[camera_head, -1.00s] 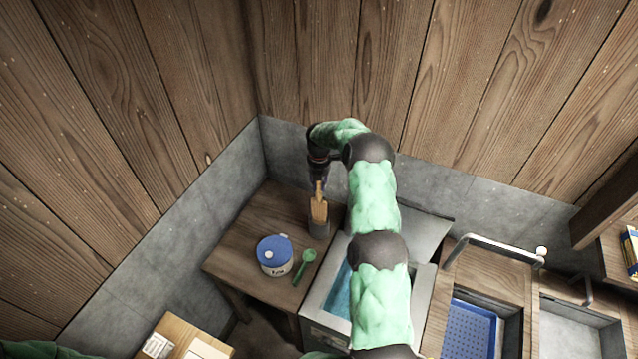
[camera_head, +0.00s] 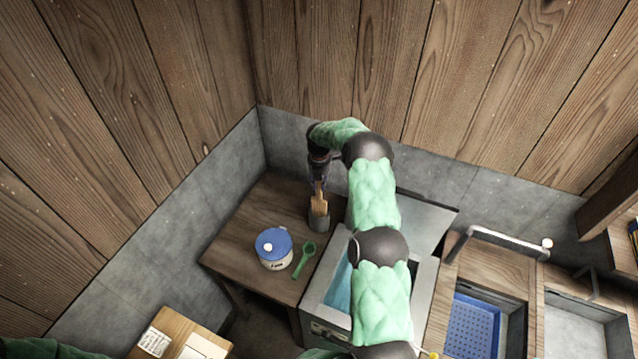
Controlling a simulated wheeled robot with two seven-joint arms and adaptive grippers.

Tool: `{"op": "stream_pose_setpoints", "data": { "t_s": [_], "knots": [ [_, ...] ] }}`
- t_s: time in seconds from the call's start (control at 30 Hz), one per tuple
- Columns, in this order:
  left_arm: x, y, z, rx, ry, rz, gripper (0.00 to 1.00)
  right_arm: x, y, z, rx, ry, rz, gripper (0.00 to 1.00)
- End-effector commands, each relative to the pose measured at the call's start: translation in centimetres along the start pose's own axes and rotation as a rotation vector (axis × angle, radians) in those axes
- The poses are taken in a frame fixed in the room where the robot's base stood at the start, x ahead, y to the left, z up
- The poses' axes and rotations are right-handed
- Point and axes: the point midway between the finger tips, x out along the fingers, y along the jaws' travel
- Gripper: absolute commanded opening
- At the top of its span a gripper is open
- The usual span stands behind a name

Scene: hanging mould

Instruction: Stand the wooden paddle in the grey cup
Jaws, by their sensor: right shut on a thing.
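The wooden paddle (camera_head: 319,204) is upright, with its lower end inside the grey cup (camera_head: 319,222). The cup stands on the wooden table (camera_head: 240,225) near its right side. My right gripper (camera_head: 318,185) is above the cup, shut on the top of the paddle. The arm reaches in from the lower right and partly hides the table's right side. Whether the paddle touches the cup's bottom cannot be seen. My left gripper is not in view; only a bit of green arm shows at the lower left.
A white jar with a blue lid (camera_head: 273,246) and a green spoon (camera_head: 304,260) sit on the table in front of the cup. A sink-like grey basin (camera_head: 322,318) adjoins on the right. A cardboard box (camera_head: 178,335) is at lower left. Walls stand close behind.

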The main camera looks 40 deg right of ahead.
Motion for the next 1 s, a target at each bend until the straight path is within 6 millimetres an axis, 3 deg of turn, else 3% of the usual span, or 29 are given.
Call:
{"op": "stream_pose_setpoints", "data": {
  "t_s": [0.03,0.07,0.13,0.17,0.57,0.77,1.0],
  "knots": [
    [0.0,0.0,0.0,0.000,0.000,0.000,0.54,-0.1,0.0,0.0,0.000,-0.001,0.001,0.00],
    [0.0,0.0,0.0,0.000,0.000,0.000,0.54,-0.1,0.0,0.0,0.000,-0.001,0.001,0.27],
    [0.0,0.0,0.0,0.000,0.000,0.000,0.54,-0.1,0.0,0.0,0.000,-0.001,0.001,0.47],
    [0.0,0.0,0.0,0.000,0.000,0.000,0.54,-0.1,0.0,0.0,0.000,-0.001,0.001,0.49],
    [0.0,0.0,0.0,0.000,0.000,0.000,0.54,-0.5,0.0,0.0,0.000,0.000,0.000,0.49],
    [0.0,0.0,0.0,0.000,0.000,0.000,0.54,-3.5,0.1,0.0,-0.001,-0.003,0.002,0.49],
    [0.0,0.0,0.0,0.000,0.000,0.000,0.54,-8.2,0.1,0.1,0.001,-0.002,0.003,0.49]
  ]
}}
